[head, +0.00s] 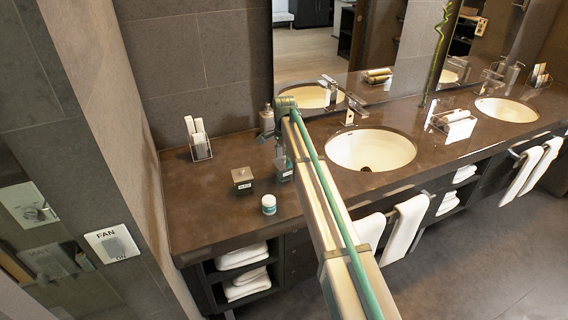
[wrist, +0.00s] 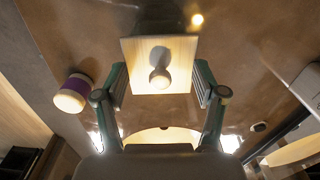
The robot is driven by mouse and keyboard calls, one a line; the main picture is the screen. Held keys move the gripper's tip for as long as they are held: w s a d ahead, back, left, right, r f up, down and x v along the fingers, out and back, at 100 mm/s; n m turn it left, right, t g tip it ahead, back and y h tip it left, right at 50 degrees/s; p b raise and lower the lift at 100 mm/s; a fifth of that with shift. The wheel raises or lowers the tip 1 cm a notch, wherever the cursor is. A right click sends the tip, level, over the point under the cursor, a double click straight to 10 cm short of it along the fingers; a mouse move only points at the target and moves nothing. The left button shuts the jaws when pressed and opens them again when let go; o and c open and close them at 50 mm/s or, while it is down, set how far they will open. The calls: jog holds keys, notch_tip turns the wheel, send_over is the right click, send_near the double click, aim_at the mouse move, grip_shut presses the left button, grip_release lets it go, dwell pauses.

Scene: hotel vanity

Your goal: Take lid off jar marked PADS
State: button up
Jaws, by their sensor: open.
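A dark square jar with a pale square lid (head: 242,174) and a small knob stands on the counter in the head view. Its front label is too small to read. A second, similar labelled jar (head: 284,175) stands to its right, partly hidden by my arm and gripper. In the wrist view, a square lid (wrist: 134,52) with a round knob (wrist: 160,78) lies between my open fingers. My gripper (wrist: 160,84) is empty, one finger on each side of the lid; contact cannot be told. In the head view my gripper (head: 282,155) is over the second jar.
A wire holder with white rolled items (head: 199,140) is at the back left, and a soap dispenser (head: 266,120) stands near the mirror. A sink (head: 371,150) lies to the right.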

jog(key=shift+s, duration=0.1)
jog(key=c, duration=1.1)
grip_shut()
jog(key=shift+s+f, duration=0.15)
jog(key=shift+f, duration=0.05)
jog(key=shift+r, duration=0.15)
